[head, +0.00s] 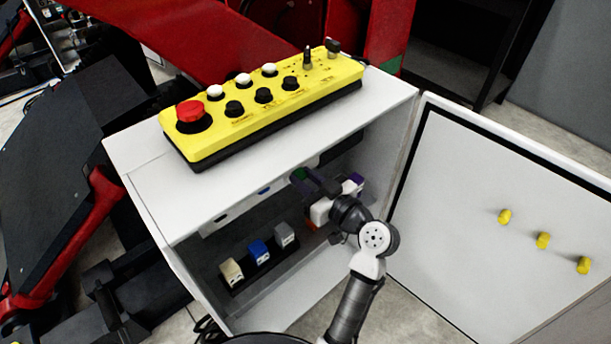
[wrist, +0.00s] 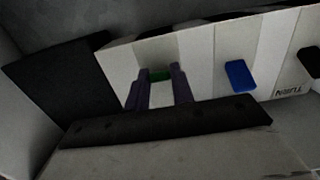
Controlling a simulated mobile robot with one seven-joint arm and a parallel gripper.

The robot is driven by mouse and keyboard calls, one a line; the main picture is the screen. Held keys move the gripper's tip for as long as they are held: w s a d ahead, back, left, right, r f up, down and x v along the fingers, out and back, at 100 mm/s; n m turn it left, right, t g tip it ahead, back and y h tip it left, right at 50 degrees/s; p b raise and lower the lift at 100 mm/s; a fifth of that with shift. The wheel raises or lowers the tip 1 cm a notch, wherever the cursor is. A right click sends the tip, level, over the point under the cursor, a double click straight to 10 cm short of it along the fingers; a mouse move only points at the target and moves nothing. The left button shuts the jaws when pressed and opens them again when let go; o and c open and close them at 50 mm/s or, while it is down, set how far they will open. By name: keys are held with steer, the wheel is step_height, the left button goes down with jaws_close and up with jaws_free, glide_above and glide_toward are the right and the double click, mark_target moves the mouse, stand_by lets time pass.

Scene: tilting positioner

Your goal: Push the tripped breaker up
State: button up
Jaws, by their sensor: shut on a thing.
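A row of white breakers (wrist: 200,55) is mounted inside the open grey cabinet (head: 150,190). The fingers hide the lever's sides. A blue lever (wrist: 240,76) is to its right, and a black lever (wrist: 311,61) is at the right edge. I cannot tell which lever is tripped.
The cabinet door (head: 480,220) stands open on the right, with yellow knobs (head: 543,240). A yellow control box (head: 265,105) with a red button (head: 190,112) rests on top. Beige (head: 231,272), blue (head: 259,252) and grey (head: 284,235) blocks sit lower inside the cabinet.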

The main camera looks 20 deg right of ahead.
step_height(320, 180, up, 3)
steer(key=g+h+p, duration=0.2)
steer(key=g+p, duration=0.4)
steer(key=p, duration=0.7)
steer(key=shift+r, duration=0.1)
steer(key=shift+g+p, duration=0.3)
steer(key=o, duration=1)
steer(key=shift+f, duration=0.2)
